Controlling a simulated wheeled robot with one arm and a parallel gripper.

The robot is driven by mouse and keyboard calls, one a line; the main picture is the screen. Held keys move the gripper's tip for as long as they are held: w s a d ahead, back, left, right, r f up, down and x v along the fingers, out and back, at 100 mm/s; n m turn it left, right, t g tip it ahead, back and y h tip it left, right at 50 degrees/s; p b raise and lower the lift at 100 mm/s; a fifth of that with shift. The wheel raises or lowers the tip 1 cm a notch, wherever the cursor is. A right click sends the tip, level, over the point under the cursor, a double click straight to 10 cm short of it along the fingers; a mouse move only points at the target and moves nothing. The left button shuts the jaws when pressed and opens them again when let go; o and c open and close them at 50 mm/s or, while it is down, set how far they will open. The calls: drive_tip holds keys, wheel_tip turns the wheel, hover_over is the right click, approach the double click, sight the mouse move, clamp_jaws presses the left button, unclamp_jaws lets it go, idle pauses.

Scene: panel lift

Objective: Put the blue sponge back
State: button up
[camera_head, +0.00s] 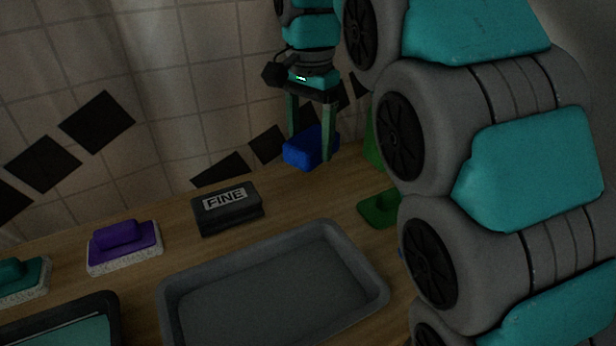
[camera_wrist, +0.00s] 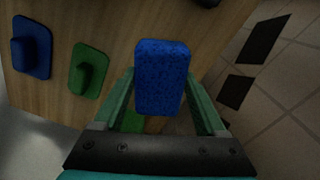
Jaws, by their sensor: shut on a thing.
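The blue sponge (camera_head: 303,150) is a small blue block between the green fingers of my gripper (camera_head: 311,150), near the tiled wall at the back of the table. In the wrist view the sponge (camera_wrist: 161,76) sits between the two fingers (camera_wrist: 161,100), which are shut on it. I cannot tell whether its underside touches the table. A green object behind the right finger is partly hidden by my arm.
A grey tray (camera_head: 275,290) lies in front. A black block marked FINE (camera_head: 227,208) and a purple-handled float (camera_head: 124,243) stand left. A green-handled tool (camera_head: 378,208) is right; a blue-handled one (camera_wrist: 31,48) shows in the wrist view. Wood (camera_head: 300,197) is bare before the sponge.

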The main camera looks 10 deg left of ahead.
sight(310, 138)
drive_tip(key=shift+f, duration=3.5)
drive_tip(key=o, duration=1.3)
drive_tip(key=shift+o, duration=0.2)
wheel_tip(310, 138, up, 11)
drive_tip(key=shift+f+p, duration=0.2)
drive_tip(key=shift+p, duration=1)
drive_tip(key=shift+r, duration=0.2)
drive_tip(key=shift+r+p, duration=0.5)
drive_tip(key=shift+p, duration=0.2)
